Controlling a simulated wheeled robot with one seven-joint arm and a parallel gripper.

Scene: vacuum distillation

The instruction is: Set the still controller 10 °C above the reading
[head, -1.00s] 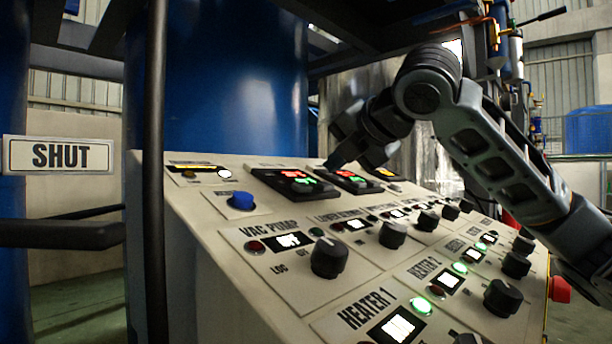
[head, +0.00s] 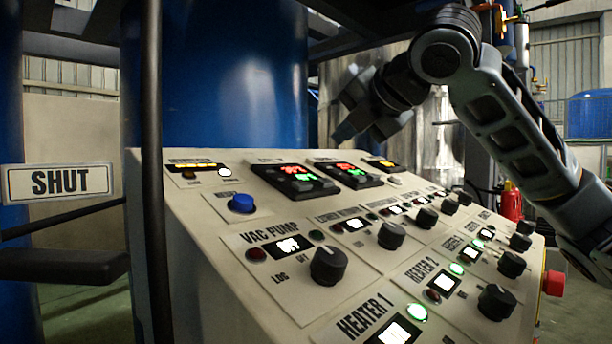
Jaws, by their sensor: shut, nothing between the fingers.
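The sloped control panel (head: 215,290) fills the middle of the head view. Two black controllers with red and green digits sit near its top edge: a left one (head: 295,180) and a right one (head: 345,174). Their digits are too small and blurred to read, and I cannot tell which is the still controller. My gripper (head: 341,134) is shut and empty. It hangs above the top edge of the panel, over the right controller and apart from it, pointing down and left.
A blue button (head: 242,203), a vac pump knob (head: 328,265) and several other black knobs stand up from the panel. A red emergency button (head: 554,283) is on its right side. A dark post (head: 153,170) stands at left, by a SHUT sign (head: 58,182). A blue vessel (head: 220,80) rises behind.

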